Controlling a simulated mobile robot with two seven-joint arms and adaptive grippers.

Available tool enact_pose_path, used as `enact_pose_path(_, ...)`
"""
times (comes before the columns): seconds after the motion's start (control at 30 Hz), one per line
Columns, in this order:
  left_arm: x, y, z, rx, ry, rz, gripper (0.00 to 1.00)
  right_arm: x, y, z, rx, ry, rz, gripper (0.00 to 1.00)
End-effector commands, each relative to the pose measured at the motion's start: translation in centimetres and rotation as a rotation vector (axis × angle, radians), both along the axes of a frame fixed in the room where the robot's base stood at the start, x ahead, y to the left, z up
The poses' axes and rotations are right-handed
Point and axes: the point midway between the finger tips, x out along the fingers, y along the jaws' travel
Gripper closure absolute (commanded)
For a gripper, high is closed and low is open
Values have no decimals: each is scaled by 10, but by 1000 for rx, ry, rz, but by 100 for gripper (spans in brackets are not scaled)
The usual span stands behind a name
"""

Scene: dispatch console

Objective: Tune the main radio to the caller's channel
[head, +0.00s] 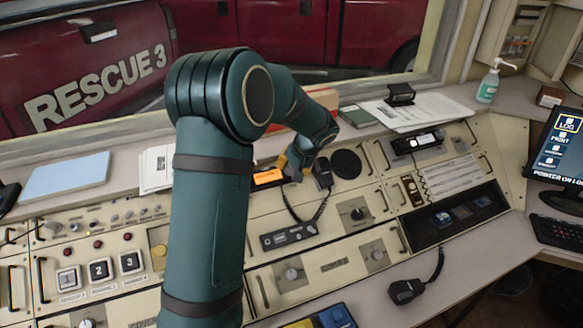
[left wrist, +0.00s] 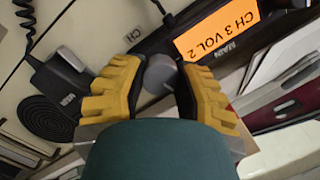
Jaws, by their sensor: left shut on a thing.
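The main radio (left wrist: 150,42) is a dark unit marked MAIN on the console. A round grey knob (left wrist: 160,73) sits beside the display, near a CH label (left wrist: 134,35). My left gripper (head: 293,173) has its yellow fingers on both sides of this knob and is shut on it. In the head view the gripper and arm hide the knob. My right gripper is not in view.
A handset marked MAIN (left wrist: 58,86) with a coiled cord is close to the left gripper, beside a round speaker (head: 345,164). A second radio (head: 289,235) lies below. Papers (head: 425,110) and a sanitizer bottle (head: 489,85) are on the ledge. Another handset (head: 405,291) lies on the desk.

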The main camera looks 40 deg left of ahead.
Motion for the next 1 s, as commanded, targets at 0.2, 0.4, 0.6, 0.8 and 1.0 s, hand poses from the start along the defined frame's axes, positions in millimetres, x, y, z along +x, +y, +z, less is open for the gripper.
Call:
enact_pose_path(0.2,-1,-1,-2,-3,5,1,33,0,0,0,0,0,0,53)
enact_pose_path(0.4,-1,-1,-1,-2,3,1,33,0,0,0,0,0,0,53)
enact_pose_path(0.6,0,-5,6,-1,1,0,33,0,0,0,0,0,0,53)
enact_pose_path(0.8,-2,-21,37,-2,-3,-1,33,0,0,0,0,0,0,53)
enact_pose_path(1.0,-5,-42,72,-2,-1,-2,33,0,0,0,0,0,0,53)
